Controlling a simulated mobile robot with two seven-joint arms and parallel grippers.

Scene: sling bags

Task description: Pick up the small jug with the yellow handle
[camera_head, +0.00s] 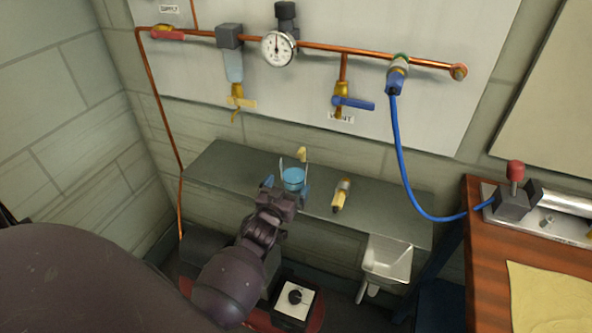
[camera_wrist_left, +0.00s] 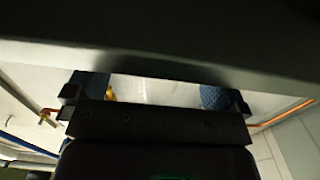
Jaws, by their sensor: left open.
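A small light-blue jug (camera_head: 293,178) stands on the grey shelf, close to its middle. A small yellow piece (camera_head: 301,154) shows just behind it and looks like its handle; the join is not clear. My left gripper (camera_head: 288,184) is open, with its fingers at the two sides of the jug. I cannot tell whether they touch it. The left wrist view is dark: a pale surface (camera_wrist_left: 160,90) shows between the blue finger pads, with a bit of yellow (camera_wrist_left: 110,93) near one pad. My right gripper is not in view.
A brass and yellow fitting (camera_head: 341,196) lies on the shelf (camera_head: 393,213) right of the jug. Copper pipes with a gauge (camera_head: 278,48) and valves run along the wall panel above. A blue hose (camera_head: 402,150) hangs down to the wooden bench (camera_head: 484,275).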

